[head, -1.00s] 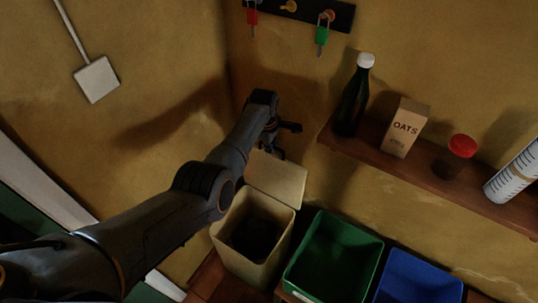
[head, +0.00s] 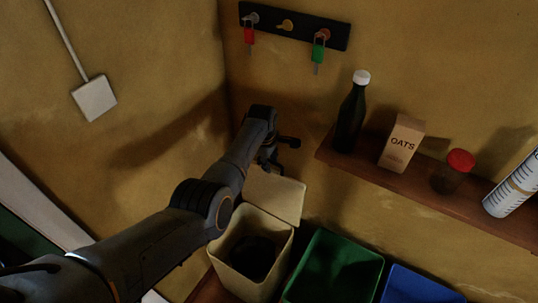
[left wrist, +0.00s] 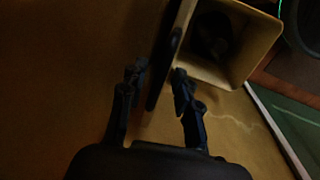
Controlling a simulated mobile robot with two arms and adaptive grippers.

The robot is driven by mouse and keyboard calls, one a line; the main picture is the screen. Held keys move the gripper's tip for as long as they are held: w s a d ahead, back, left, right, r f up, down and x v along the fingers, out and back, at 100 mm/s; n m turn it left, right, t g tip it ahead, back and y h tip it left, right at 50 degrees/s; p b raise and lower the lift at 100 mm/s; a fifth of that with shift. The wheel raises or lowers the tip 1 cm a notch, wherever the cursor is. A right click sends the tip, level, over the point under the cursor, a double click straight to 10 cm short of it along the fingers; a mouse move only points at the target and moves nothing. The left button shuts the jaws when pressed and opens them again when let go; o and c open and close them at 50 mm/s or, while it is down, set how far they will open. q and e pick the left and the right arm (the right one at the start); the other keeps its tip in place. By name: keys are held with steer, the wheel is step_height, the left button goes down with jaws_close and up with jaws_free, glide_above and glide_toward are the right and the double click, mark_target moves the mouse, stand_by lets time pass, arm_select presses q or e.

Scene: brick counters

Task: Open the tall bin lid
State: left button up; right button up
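The tall cream bin (head: 237,284) stands in the corner, with its dark inside showing. Its lid (head: 278,197) is raised, standing up at the back of the bin near the wall. My left gripper (head: 280,153) is just above the lid's upper edge in the head view. In the left wrist view its two fingers (left wrist: 159,75) are spread apart, with the dark lid (left wrist: 168,50) seen nearly edge-on between or just beyond them. I cannot tell whether a finger touches it. The bin's opening (left wrist: 212,35) also shows there. My right gripper is out of view.
A green bin (head: 335,270) and a blue bin (head: 415,288) stand to the right. A shelf (head: 430,196) above holds a dark bottle (head: 350,115), an oats box (head: 402,143), a red-capped jar (head: 449,175) and a white cylinder (head: 512,190). A key rack (head: 295,27) hangs above.

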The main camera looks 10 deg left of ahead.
arm_select(q)
step_height(320, 180, up, 12)
steer(key=s, duration=0.2)
steer(key=shift+a, duration=0.35)
steer(key=shift+s+f, duration=0.1)
steer(key=shift+f, duration=0.05)
